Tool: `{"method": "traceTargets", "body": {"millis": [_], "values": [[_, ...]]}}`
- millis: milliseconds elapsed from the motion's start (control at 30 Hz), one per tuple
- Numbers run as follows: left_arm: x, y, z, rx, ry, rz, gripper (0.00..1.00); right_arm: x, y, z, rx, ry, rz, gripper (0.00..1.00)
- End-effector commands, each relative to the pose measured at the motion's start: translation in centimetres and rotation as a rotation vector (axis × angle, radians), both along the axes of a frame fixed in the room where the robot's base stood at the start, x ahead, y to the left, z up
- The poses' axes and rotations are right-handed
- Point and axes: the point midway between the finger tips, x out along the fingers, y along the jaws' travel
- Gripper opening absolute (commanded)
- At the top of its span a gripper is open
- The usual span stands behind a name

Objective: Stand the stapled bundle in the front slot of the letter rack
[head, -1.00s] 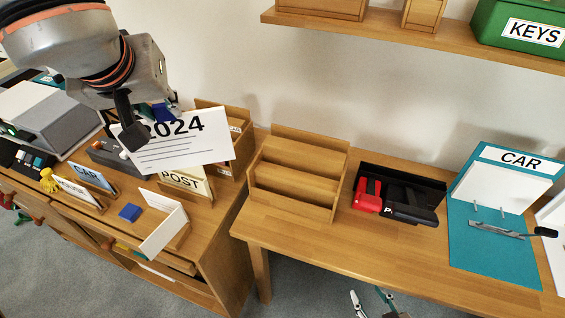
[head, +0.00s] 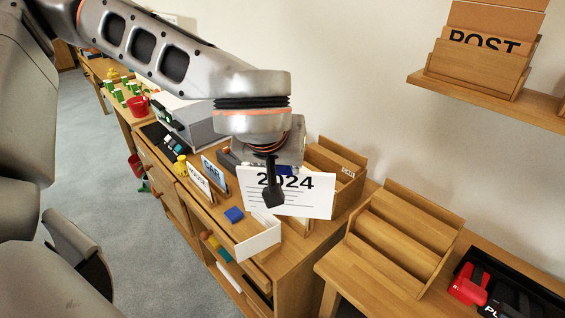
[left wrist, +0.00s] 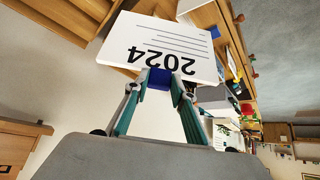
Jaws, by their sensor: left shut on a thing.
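My left gripper (head: 277,180) is shut on the stapled bundle, white sheets marked "2024" (head: 310,197). It grips the bundle at its top edge, by a blue piece there. The bundle hangs above the low wooden cabinet, its print facing the head camera. In the left wrist view, the gripper (left wrist: 156,85) has its fingertips at the blue piece, with the bundle (left wrist: 180,45) reaching out beyond. The wooden letter rack (head: 400,238), with stepped slots, stands on the desk to the right, apart from the bundle. Its slots look empty. My right gripper is out of view.
Another wooden rack (head: 343,180) stands behind the bundle. A black tray (head: 535,295) with a red stapler (head: 467,287) lies right of the letter rack.

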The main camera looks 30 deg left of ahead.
Motion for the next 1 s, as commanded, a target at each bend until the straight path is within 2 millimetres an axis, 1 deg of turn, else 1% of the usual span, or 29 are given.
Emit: {"method": "traceTargets", "body": {"millis": [33,167,367,467,567,700,800,1000], "values": [[0.0,0.0,0.1,0.000,-0.001,-0.001,0.00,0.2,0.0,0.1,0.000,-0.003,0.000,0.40],[1.4,-1.6,0.0,-0.001,0.009,-0.047,0.00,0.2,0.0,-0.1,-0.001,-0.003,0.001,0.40],[3.6,-4.8,0.0,0.000,0.026,-0.145,0.00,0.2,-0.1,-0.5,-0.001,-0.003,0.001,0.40],[5.0,-7.2,0.0,0.001,0.037,-0.216,0.00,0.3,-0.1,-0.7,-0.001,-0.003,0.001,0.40],[6.6,-10.4,-0.1,0.004,0.053,-0.302,0.00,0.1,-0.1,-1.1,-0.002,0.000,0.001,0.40],[8.6,-15.4,-0.2,0.011,0.076,-0.436,0.00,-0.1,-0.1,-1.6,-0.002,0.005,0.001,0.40],[9.5,-18.5,-0.2,0.016,0.087,-0.515,0.00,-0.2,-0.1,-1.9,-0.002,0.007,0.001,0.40],[10.5,-22.9,-0.1,0.027,0.102,-0.627,0.00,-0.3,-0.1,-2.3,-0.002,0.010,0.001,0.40]]}}
